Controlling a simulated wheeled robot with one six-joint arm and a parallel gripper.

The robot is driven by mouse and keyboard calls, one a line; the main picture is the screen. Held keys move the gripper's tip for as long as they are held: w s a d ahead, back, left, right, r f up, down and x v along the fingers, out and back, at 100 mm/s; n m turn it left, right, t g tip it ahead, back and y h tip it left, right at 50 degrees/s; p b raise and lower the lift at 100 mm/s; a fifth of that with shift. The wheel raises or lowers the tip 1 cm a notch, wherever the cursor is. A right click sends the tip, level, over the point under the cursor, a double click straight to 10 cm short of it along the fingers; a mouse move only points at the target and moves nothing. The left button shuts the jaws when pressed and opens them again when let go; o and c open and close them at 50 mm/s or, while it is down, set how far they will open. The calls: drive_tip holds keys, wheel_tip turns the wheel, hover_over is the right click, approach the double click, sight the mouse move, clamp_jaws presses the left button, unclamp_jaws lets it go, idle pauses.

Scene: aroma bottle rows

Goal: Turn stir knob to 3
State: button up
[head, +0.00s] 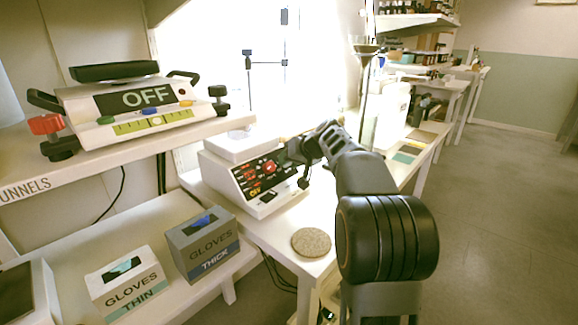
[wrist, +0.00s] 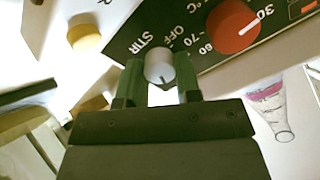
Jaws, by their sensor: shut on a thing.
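In the wrist view a small grey-white knob (wrist: 159,66) sits beside the word STIR on a dark panel (wrist: 130,42). My gripper (wrist: 158,88) has its two green fingers on either side of this knob and is shut on it. The stir knob cannot be made out there.
A larger red knob (wrist: 233,27) with temperature marks is close beside the stir knob. A flask with pink liquid (wrist: 270,105) shows at right. A cork mat (head: 311,242) and glove boxes (head: 204,243) are near the device.

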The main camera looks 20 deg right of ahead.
drive_tip(key=shift+f, duration=0.15)
idle(0.4)
drive_tip(key=o, duration=0.9)
drive_tip(key=p+v, duration=0.3)
drive_tip(key=v, duration=1.1)
drive_tip(key=shift+w, duration=0.1)
drive_tip(key=shift+a, duration=0.1)
